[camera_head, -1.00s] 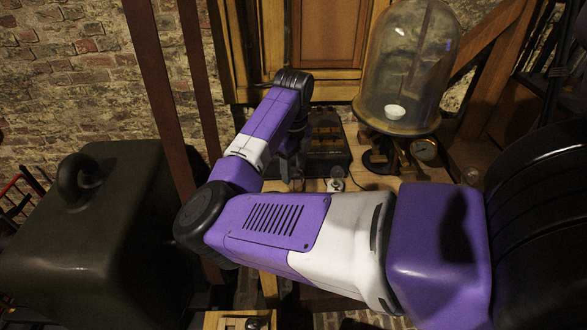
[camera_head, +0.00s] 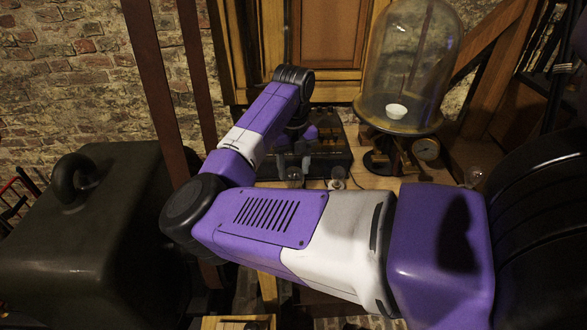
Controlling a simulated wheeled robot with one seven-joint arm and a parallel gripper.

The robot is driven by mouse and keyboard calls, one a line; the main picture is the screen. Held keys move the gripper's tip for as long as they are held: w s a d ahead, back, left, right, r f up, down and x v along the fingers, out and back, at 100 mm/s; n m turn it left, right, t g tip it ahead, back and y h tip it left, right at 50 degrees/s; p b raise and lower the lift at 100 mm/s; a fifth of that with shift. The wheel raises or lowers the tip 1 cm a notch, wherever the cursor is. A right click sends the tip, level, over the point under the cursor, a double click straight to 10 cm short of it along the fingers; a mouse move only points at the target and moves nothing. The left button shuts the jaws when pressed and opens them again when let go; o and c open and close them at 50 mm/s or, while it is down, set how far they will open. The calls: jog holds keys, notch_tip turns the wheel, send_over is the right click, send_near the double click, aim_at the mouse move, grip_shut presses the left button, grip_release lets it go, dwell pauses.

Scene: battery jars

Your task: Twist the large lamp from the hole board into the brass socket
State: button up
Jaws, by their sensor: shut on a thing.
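My gripper (camera_head: 294,168) hangs from the bent wrist over the wooden bench, its two grey fingers pointing down. It is shut on a small clear glass lamp (camera_head: 295,176), which shows at the fingertips, apparently the large lamp. I cannot tell whether its base touches anything. A small pale round fitting (camera_head: 338,174) stands just right of the gripper; whether it is the brass socket is too small to tell. The hole board is not clearly made out; a wooden block (camera_head: 230,323) shows partly at the bottom edge. My arm hides much of the bench front.
A dark box (camera_head: 335,150) stands behind the gripper. A small glass bulb (camera_head: 473,174) is farther right. A large dark weight (camera_head: 85,235) fills the left.

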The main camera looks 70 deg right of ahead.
jog(key=m+b, duration=0.1)
jog(key=m, duration=0.4)
jog(key=shift+f+b, duration=0.15)
jog(key=shift+b, duration=0.25)
jog(key=o, duration=1.6)
jog(key=shift+s+r+n+p, duration=0.1)
jog(key=shift+r+n+p, duration=0.15)
jog(key=shift+n+p, duration=0.8)
jog(key=n+p, duration=0.2)
jog(key=n, duration=0.3)
jog(key=shift+f+p, duration=0.15)
jog(key=shift+p, duration=0.2)
jog(key=shift+c, duration=0.2)
